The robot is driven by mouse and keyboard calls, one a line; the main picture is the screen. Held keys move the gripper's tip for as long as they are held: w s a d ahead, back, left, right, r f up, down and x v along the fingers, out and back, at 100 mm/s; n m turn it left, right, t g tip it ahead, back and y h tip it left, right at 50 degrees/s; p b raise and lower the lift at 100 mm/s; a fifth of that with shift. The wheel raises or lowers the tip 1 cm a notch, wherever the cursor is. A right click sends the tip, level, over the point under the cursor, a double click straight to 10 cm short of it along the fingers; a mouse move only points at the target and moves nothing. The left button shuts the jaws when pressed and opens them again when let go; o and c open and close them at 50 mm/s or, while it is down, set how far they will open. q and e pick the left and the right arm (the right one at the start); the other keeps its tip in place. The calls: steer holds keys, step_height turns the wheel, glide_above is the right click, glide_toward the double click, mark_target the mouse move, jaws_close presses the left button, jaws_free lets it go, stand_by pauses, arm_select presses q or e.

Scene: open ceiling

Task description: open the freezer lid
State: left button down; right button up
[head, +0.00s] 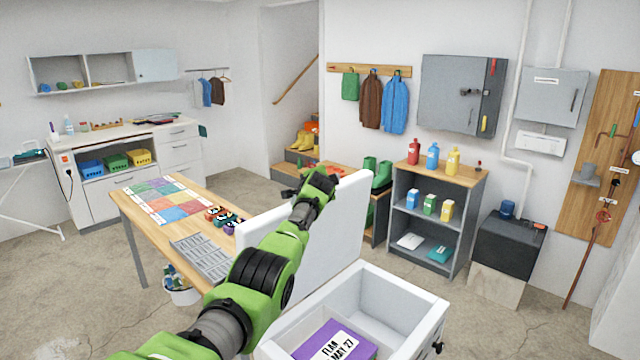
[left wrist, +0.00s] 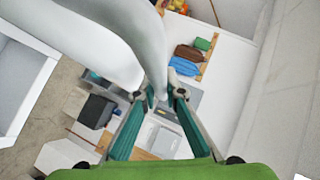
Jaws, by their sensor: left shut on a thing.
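The white freezer (head: 428,322) stands at the bottom of the head view with its inside exposed. Its white lid (head: 347,222) stands raised, about upright, at the left side of the freezer. My left gripper (head: 318,184) is at the top edge of the lid, and my green arm covers part of the lid. In the left wrist view the fingers of my left gripper (left wrist: 163,97) are shut at the edge of the white lid (left wrist: 110,35). The exact grip point is partly hidden. My right gripper is in neither view.
A purple labelled box (head: 335,342) lies inside the freezer. A wooden table (head: 190,185) with a coloured mat and grey tray stands left of the lid. A grey shelf (head: 432,215) and a dark box (head: 510,242) stand behind. Floor between table and cabinets is clear.

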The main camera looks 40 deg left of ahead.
arm_select(q)
steer(key=shift+a+r, duration=0.2)
steer(key=shift+r, duration=0.15)
steer(key=c, duration=2.1)
jaws_free()
steer(key=shift+s+a+f, duration=0.1)
steer(key=shift+f, duration=0.05)
steer(key=shift+f, duration=0.1)
steer(key=shift+v, duration=6.1)
